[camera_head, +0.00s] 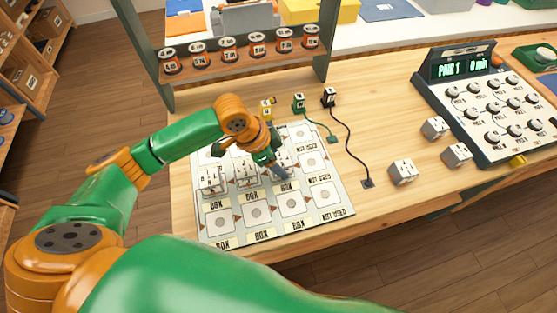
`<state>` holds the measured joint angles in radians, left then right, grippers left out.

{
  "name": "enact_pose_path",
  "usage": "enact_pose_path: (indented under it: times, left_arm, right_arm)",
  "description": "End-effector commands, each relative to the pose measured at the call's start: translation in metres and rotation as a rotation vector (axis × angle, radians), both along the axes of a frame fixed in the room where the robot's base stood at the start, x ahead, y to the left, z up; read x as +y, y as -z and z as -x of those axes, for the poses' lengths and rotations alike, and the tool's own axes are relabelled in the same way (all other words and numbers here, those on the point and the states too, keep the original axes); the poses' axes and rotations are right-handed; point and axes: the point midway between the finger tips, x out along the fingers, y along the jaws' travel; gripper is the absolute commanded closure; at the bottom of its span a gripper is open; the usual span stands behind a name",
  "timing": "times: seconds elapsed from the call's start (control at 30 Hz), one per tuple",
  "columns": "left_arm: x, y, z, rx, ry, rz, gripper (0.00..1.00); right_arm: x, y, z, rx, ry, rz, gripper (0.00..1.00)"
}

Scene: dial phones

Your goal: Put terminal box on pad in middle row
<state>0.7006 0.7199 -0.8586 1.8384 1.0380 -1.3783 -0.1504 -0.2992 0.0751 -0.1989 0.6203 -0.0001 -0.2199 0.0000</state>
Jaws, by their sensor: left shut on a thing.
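The white mat (343,209) lies on the wooden table, with rows of printed pads and labels such as BOX and NOT USED. Two white terminal boxes, one at the left (212,181) and one beside it (246,173), stand in the middle row. My left gripper (278,170) is over the third pad of that row, shut on a white terminal box (284,157) that is mostly hidden by the fingers. I cannot tell whether this box touches the mat. Three more terminal boxes (403,171) (435,127) (456,154) stand on the table to the right. My right gripper is out of view.
Yellow, green (299,103) and black (329,97) plugs stand behind the mat, two with cables. A console (492,107) with dials and a display reading PAIR 1 stands at the right. A rack (240,58) of labelled cans is at the back.

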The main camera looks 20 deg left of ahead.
Motion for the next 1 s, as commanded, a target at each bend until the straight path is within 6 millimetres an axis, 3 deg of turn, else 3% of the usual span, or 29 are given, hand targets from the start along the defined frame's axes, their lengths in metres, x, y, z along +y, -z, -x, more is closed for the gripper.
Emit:
enact_pose_path:
  times: [0.3,0.33,0.43,0.77,0.87,1.0]
  left_arm:
    - [-0.001,0.003,0.000,0.000,0.000,0.002,0.96]
    - [-0.001,0.004,0.000,0.000,0.000,0.001,0.35]
    - [-0.001,0.003,0.000,0.000,0.000,0.001,0.08]
    - [0.000,-0.001,0.000,-0.002,0.001,0.001,0.08]
    - [0.005,-0.018,0.003,-0.004,0.000,0.001,0.08]
    - [0.019,-0.057,0.012,-0.006,0.000,-0.001,0.08]
  right_arm:
    - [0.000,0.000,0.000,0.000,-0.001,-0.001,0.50]
    - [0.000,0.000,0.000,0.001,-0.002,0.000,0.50]
    - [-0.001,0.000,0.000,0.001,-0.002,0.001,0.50]
    - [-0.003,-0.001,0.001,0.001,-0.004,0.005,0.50]
    - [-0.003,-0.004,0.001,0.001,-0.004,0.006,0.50]
    - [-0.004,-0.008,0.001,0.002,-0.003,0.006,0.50]
